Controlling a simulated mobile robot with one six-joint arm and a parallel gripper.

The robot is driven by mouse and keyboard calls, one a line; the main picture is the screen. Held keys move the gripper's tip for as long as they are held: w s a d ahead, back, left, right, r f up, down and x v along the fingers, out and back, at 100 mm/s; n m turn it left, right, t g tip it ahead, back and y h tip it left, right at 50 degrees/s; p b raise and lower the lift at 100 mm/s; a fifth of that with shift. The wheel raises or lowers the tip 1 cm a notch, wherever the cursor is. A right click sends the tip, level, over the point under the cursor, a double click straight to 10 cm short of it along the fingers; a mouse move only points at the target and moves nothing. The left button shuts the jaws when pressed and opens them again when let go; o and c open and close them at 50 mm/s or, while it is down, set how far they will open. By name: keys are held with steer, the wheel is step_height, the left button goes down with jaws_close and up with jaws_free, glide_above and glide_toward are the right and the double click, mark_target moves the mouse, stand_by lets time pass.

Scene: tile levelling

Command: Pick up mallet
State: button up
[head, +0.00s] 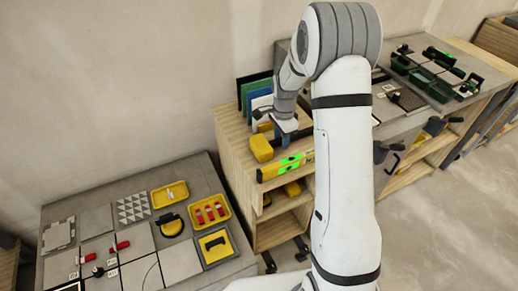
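My arm reaches across the middle of the head view, and my gripper (283,130) is low over the top of a wooden shelf unit. Its fingers are small and partly hidden, so I cannot tell whether they are open or shut. A yellow block (261,148) with rounded edges lies just left of and in front of my gripper. It may be the mallet's head, but no handle shows clearly. A dark blue-grey shape under my gripper is too small to name.
A yellow level (286,166) with green vials lies along the shelf unit's front edge. Coloured boards (254,88) stand behind my gripper. A tiled table (98,220) with yellow trays (209,212) is at left. A grey bench (405,103) with dark tools is at right.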

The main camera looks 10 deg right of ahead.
jaws_close()
stand_by(0.3)
